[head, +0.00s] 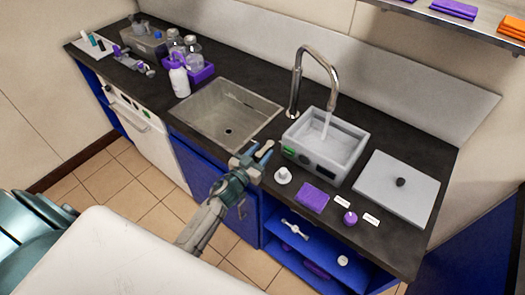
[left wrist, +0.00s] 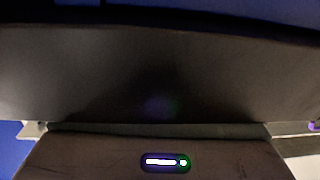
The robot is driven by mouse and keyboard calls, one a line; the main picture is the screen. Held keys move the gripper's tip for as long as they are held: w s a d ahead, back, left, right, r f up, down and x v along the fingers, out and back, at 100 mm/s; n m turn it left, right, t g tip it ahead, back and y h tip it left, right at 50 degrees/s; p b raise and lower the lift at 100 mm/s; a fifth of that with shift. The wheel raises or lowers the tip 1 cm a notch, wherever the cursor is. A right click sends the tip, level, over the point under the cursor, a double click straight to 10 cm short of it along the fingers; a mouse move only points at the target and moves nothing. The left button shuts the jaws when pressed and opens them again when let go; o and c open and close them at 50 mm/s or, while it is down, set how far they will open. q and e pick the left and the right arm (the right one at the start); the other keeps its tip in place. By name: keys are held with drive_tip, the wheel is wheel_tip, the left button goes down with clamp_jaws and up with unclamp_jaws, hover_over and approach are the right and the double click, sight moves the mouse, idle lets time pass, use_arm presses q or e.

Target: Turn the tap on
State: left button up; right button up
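The chrome tap (head: 297,80) stands behind the sinks, its curved spout over a grey rectangular basin (head: 347,180). A pale stream of water (head: 327,124) shows below the spout, falling into the basin. No separate tap handle can be made out. My left gripper (head: 257,153) is at the counter's front edge, in front of the sunken sink and left of the basin, apart from the tap. Its fingers look spread, with nothing seen between them. The left wrist view is dark, with a close surface and a small lit display (left wrist: 166,162). My right gripper is not in view.
The sunken sink (head: 205,112) is empty. A white round piece (head: 283,175), a purple sponge-like block (head: 312,198) and a purple knob-like item (head: 350,218) lie near the front edge. A grey lidded plate (head: 405,205) is at right; bottles (head: 180,80) stand at left.

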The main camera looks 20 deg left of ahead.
use_arm(q)
drive_tip(key=s+a+b, duration=0.1)
drive_tip(key=s+b, duration=0.1)
drive_tip(key=s, duration=0.7)
drive_tip(key=shift+s+a, duration=0.25)
drive_tip(key=shift+s, duration=0.05)
